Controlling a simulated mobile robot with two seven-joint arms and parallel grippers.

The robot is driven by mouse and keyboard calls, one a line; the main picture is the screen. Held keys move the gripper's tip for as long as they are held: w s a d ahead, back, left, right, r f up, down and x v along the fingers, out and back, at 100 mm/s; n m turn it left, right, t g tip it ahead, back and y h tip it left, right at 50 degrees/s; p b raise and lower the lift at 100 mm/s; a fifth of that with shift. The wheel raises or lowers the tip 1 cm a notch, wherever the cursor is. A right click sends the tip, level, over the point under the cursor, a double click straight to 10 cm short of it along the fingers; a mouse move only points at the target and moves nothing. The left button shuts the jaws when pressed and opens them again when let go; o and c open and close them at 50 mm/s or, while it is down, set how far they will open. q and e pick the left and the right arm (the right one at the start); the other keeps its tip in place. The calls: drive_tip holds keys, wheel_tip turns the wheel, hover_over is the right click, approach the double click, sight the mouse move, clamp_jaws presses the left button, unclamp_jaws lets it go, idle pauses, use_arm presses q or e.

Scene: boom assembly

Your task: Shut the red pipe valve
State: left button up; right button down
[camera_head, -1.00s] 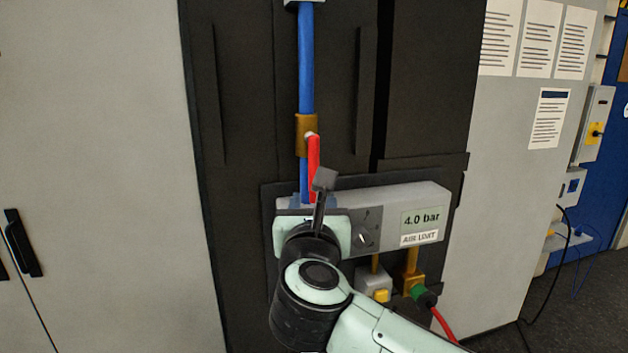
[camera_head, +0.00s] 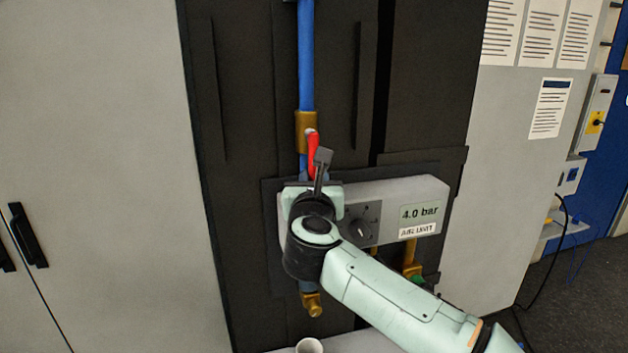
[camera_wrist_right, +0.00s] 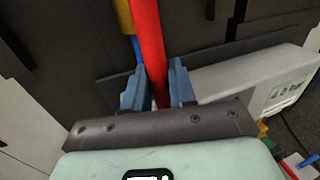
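The red valve handle (camera_head: 312,144) hangs down from a brass valve body (camera_head: 305,122) on the blue vertical pipe (camera_head: 306,60). The handle lies nearly along the pipe. My right gripper (camera_wrist_right: 160,85) is at the handle's lower part; in the right wrist view the red handle (camera_wrist_right: 151,40) runs between its two blue-grey fingers, which sit close against both sides. The fingers look shut on it. My left gripper is not in view.
The grey air unit (camera_head: 420,192) with a 4.0 bar display and a dial is right behind my right wrist. Brass fittings (camera_head: 312,304) hang below it. A white cup (camera_head: 309,346) shows at the bottom edge. A grey cabinet (camera_head: 95,150) stands at left.

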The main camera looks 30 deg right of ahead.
drive_tip(key=shift+d, duration=0.1)
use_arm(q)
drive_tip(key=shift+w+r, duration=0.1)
use_arm(e)
drive_tip(key=s+d+r+n+t+y, duration=0.2)
drive_tip(key=d+r+n+t, duration=0.3)
drive_tip(key=n, duration=1.6)
drive_tip(key=shift+d+r+y, duration=0.9)
drive_tip(key=shift+d+r, duration=0.5)
drive_tip(key=shift+r, duration=0.2)
drive_tip(key=shift+r+n, duration=0.1)
drive_tip(key=shift+n, duration=0.2)
drive_tip(key=c, duration=1.1)
unclamp_jaws()
drive_tip(key=shift+o, duration=0.2)
